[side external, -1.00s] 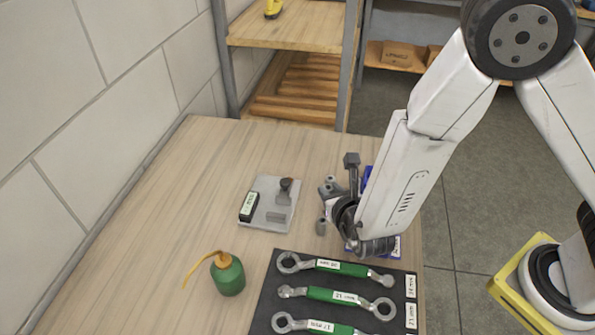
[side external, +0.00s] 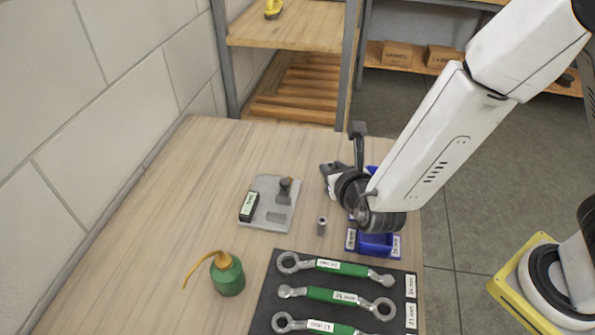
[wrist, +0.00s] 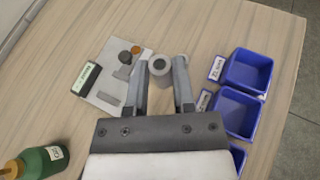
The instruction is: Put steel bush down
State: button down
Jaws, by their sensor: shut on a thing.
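My gripper (wrist: 161,72) is shut on a grey, ring-topped steel bush (wrist: 159,67), which sits between the two fingertips in the wrist view. In the side external view my gripper (side external: 331,176) is beyond the small grey cylinder, between the grey plate and the blue bins. My wrist hides much of it, and I cannot make out the held bush there. I cannot tell whether the held bush touches the table. The small grey cylinder (side external: 322,226) stands upright on the table, apart from my gripper.
The grey plate (side external: 267,222) with a labelled block lies left of my gripper. Blue bins (wrist: 235,112) stand close on the right. A green oil can (side external: 229,276) and a dark mat (side external: 266,310) with green-handled wrenches are in front. The table's left side is clear.

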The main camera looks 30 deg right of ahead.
dwell(0.4)
jog(key=w+a+r+v, duration=0.1)
jog(key=v, duration=0.9)
send_near(271, 198)
notch_tip(271, 198, up, 6)
jog(key=w+d, duration=0.1)
jog(key=d, duration=0.1)
jog(key=shift+w+f, duration=0.45)
jog(key=shift+w, duration=0.25)
jog(key=shift+f, duration=0.1)
jog(key=shift+w+a+f, duration=0.15)
jog(key=shift+w+f, duration=0.15)
jog(key=shift+f, duration=1.45)
